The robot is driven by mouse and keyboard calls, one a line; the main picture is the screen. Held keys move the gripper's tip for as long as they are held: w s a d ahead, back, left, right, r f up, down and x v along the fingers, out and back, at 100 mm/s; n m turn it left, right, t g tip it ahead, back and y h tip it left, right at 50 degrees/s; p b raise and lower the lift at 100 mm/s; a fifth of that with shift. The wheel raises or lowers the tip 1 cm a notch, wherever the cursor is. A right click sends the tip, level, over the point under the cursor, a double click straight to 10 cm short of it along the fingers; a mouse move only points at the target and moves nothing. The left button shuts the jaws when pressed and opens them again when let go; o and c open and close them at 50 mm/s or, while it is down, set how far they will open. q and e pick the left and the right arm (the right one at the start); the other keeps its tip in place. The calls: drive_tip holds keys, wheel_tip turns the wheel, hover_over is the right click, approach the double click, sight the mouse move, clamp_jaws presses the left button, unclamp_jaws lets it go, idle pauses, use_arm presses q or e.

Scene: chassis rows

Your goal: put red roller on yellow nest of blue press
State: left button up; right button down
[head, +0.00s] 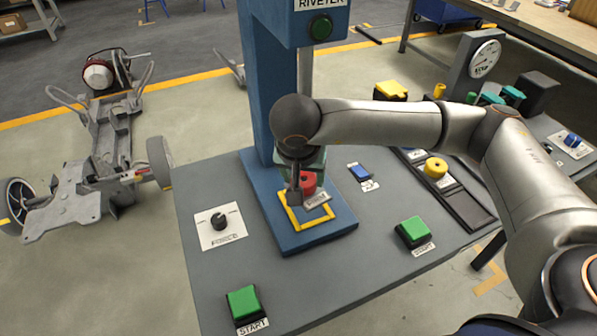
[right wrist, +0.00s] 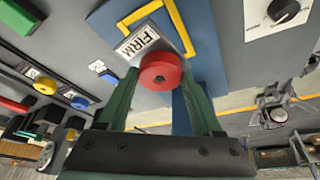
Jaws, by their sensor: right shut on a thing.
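The red roller (head: 309,182) is in my right gripper (head: 306,187), whose fingers are shut on it. In the right wrist view the roller (right wrist: 161,72) shows between the two green fingers. The yellow nest (head: 293,219) is a square outline on the base plate of the blue press (head: 262,90). The gripper and roller are at the far part of the nest, partly covering it in the head view. I cannot tell whether the roller touches the plate. A small grey piece labelled FIRM (right wrist: 143,42) sits against the roller. My left gripper is not in view.
Green buttons (head: 243,303) (head: 413,231) and a black knob (head: 219,221) stand on the grey table around the press. The press column rises close behind my gripper.

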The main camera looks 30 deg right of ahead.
drive_tip(key=shift+w+d+f+m+h, duration=0.15)
drive_tip(key=shift+w+m+h, duration=0.25)
drive_tip(key=shift+w+m, duration=0.4)
drive_tip(key=shift+d+m+g, duration=0.15)
drive_tip(key=shift+m+g, duration=0.15)
drive_tip(key=shift+m, duration=0.1)
drive_tip(key=shift+f+b, duration=0.9)
drive_tip(key=shift+f, duration=0.45)
drive_tip(key=shift+f+b, duration=0.35)
drive_tip(key=shift+f, duration=0.45)
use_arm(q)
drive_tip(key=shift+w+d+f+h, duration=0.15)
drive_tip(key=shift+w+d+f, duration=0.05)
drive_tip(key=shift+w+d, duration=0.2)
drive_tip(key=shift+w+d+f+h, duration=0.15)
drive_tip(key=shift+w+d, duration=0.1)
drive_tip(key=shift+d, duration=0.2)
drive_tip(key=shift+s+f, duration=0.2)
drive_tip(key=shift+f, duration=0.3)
